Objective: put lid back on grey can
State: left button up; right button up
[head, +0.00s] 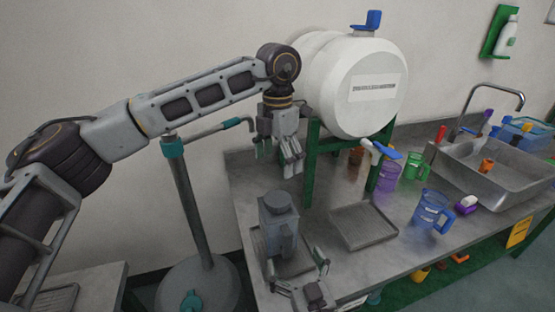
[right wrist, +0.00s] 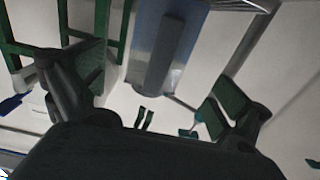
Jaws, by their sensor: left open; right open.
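The grey can (head: 279,232) stands upright on a tray on the metal bench in the head view. A round raised piece tops it; I cannot tell whether this is the lid or the bare neck. My left gripper (head: 289,165) points down, open, above and slightly behind the can, apart from it. My right gripper (head: 296,262) is open low in front of the can, its fingers spread toward the can's near side. The right wrist view shows the two open fingers (right wrist: 160,95), with a grey-blue body bearing a dark vertical bar, likely the can (right wrist: 145,65), beyond them.
A large white tank (head: 345,85) on a green stand (head: 312,165) is behind right. An empty tray (head: 364,226) lies right of the can. Purple, green and blue jugs (head: 431,211) and a sink (head: 490,165) are farther right. A grey post (head: 188,205) stands at left.

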jog(key=shift+s+d, duration=0.1)
jog(key=shift+s, duration=0.15)
dwell(0.4)
pick_arm(q)
notch_tip(320, 180, up, 9)
jog(key=p, duration=0.9)
jog(key=shift+r, duration=0.15)
pick_arm(e)
notch_tip(320, 180, up, 9)
jog(key=shift+r, duration=0.15)
pick_arm(q)
jog(key=shift+r+p, duration=0.45)
jog(key=shift+p, duration=0.1)
pick_arm(e)
jog(key=shift+r, duration=0.4)
pick_arm(q)
jog(key=shift+f, duration=0.1)
